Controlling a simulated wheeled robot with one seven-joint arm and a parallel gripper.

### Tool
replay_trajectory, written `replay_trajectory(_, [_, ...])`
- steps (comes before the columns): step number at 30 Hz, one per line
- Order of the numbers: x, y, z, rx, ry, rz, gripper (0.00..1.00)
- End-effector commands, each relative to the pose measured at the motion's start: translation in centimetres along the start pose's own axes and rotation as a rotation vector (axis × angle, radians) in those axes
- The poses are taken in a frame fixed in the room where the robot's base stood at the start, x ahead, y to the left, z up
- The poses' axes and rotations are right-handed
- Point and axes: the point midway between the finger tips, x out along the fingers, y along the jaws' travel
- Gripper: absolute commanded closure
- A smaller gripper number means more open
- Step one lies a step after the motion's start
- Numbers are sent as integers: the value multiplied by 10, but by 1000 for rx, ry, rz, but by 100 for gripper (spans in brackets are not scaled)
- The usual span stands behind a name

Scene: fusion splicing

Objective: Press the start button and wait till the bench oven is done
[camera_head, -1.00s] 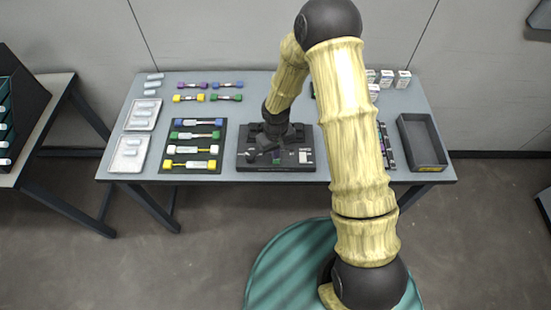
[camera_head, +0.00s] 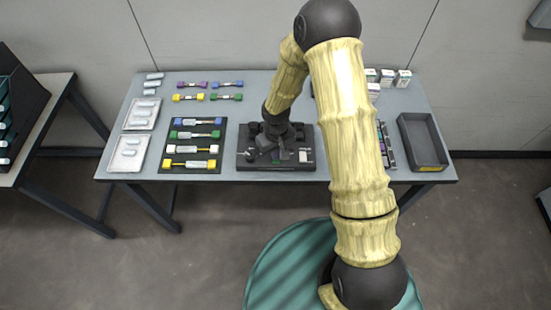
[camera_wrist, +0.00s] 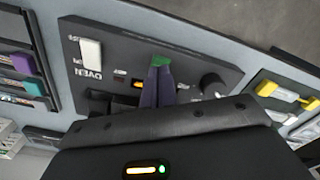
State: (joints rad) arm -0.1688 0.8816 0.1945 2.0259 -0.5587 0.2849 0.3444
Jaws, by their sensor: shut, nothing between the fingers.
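The bench oven is a low dark unit (camera_head: 245,166) at the front middle of the table in the head view, partly hidden by my arm. In the wrist view its panel (camera_wrist: 110,48) is upside down, with the word OVEN readable. A green button (camera_wrist: 162,61) shows on the panel at the fingertips. My gripper (camera_wrist: 160,70) is shut and empty, its dark fingers pointing at the button and overlapping its edge. I cannot tell whether they touch or press it.
The panel also has a white part (camera_wrist: 91,51) and a black knob (camera_wrist: 213,84). Left of the oven, a dark mat (camera_head: 166,169) holds several coloured-end pieces. White trays (camera_head: 118,165) lie farther left. An empty dark bin (camera_head: 424,166) stands at the right.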

Motion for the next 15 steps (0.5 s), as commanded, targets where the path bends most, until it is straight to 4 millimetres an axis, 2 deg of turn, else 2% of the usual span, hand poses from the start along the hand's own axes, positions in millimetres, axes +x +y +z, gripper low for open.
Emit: replay_trajectory(15, [9,0,0,0,0,0,100])
